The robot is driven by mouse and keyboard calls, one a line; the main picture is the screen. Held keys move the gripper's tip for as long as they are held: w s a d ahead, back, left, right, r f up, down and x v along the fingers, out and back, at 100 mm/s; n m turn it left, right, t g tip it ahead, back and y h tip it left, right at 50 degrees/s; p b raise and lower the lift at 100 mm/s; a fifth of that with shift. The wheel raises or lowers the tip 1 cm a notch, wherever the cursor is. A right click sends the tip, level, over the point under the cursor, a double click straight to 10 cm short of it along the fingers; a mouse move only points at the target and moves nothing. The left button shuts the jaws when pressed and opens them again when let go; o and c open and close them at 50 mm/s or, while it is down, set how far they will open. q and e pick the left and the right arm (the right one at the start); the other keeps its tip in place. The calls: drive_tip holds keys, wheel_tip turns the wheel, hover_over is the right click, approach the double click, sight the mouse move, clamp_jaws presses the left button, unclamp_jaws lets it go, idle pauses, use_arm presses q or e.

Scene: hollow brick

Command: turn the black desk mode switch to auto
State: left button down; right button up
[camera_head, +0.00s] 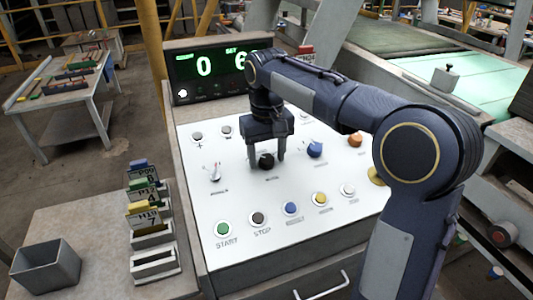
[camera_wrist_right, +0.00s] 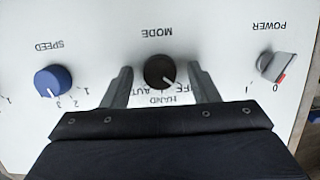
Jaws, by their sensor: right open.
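The black mode switch (camera_head: 266,161) is a round knob on the white desk panel. In the right wrist view the switch (camera_wrist_right: 159,72) appears upside down under the word MODE, and its white pointer line slants to the lower right. The labels HAND, AUTO and one ending in "FE" show below it, partly covered. The pointer is on the side of the "FE" label, away from AUTO. My right gripper (camera_head: 268,158) is open, pointing down, with one finger on each side of the knob. In the wrist view its fingers (camera_wrist_right: 161,74) stand apart from the knob. My left gripper is out of view.
A blue speed knob (camera_wrist_right: 53,81) and a grey power switch (camera_wrist_right: 278,66) flank the mode switch. Several buttons, including green START (camera_head: 223,228), line the panel's front. A lit display (camera_head: 215,68) stands behind. Card holders (camera_head: 153,262) and a grey bin (camera_head: 45,262) are left.

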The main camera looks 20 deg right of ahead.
drive_tip(key=c, duration=1)
drive_tip(key=shift+o, duration=0.2)
drive_tip(key=shift+m, duration=0.3)
drive_tip(key=m, duration=0.1)
drive_tip(key=m+p, duration=0.1)
drive_tip(key=shift+d+r+m+y, duration=0.15)
drive_tip(key=shift+m+y, duration=0.15)
drive_tip(key=shift+y, duration=0.1)
drive_tip(key=m+t+y+p, duration=0.1)
drive_tip(key=m, duration=0.4)
drive_tip(key=shift+s+d+p, duration=0.1)
drive_tip(key=shift+p, duration=0.25)
drive_tip(key=m+t+y+p, duration=0.1)
drive_tip(key=m, duration=0.5)
drive_tip(key=shift+s+d, duration=0.1)
drive_tip(key=shift+s, duration=0.05)
drive_tip(key=shift+s+f+m+t+p, duration=0.1)
drive_tip(key=shift+m+t+p, duration=0.3)
drive_tip(key=shift+m, duration=0.95)
drive_tip(key=shift+f+m+t+p, duration=0.15)
drive_tip(key=shift+m+t, duration=0.35)
drive_tip(key=shift+m, duration=0.85)
